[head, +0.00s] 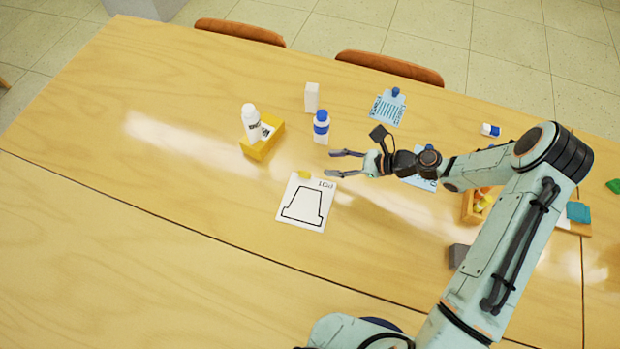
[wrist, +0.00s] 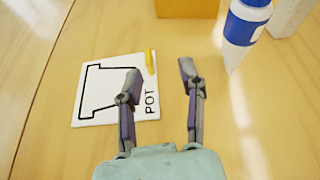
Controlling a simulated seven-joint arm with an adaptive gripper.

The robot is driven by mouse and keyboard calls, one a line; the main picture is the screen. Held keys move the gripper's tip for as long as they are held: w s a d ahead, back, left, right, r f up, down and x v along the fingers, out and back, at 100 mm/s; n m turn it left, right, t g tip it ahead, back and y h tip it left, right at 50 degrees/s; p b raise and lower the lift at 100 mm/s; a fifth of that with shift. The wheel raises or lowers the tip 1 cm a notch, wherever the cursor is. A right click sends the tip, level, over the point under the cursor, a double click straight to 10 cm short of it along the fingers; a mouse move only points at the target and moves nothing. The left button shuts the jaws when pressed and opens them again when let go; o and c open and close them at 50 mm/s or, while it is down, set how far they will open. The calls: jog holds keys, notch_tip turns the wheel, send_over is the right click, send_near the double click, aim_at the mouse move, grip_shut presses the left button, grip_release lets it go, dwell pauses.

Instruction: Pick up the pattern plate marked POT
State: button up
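The white pattern plate marked POT (head: 306,202) lies flat on the table, with a black pot outline and a small yellow tab (head: 305,175) on one edge. It also shows in the wrist view (wrist: 95,112), left of centre, with the yellow tab (wrist: 150,62) at its upper right. My gripper (head: 347,163) is open, with nothing between its fingers. In the wrist view my gripper (wrist: 158,75) has its left finger overlapping the plate, hiding part of it, and its right finger over bare table. The gap from fingers to plate is hard to judge.
A yellow box (head: 262,140) with a white bottle (head: 251,120) and a white carton (head: 312,97) stand farther back. A blue sheet (head: 388,108) lies beyond. The table left of the plate is clear.

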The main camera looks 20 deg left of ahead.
aim_at(311, 175)
jog(key=s+f, duration=0.1)
jog(key=f+m, duration=0.1)
jog(key=f, duration=0.1)
jog(key=shift+s+y, duration=0.3)
jog(key=shift+s, duration=0.1)
jog(key=x, duration=0.6)
jog(key=shift+a+f, duration=0.15)
grip_shut()
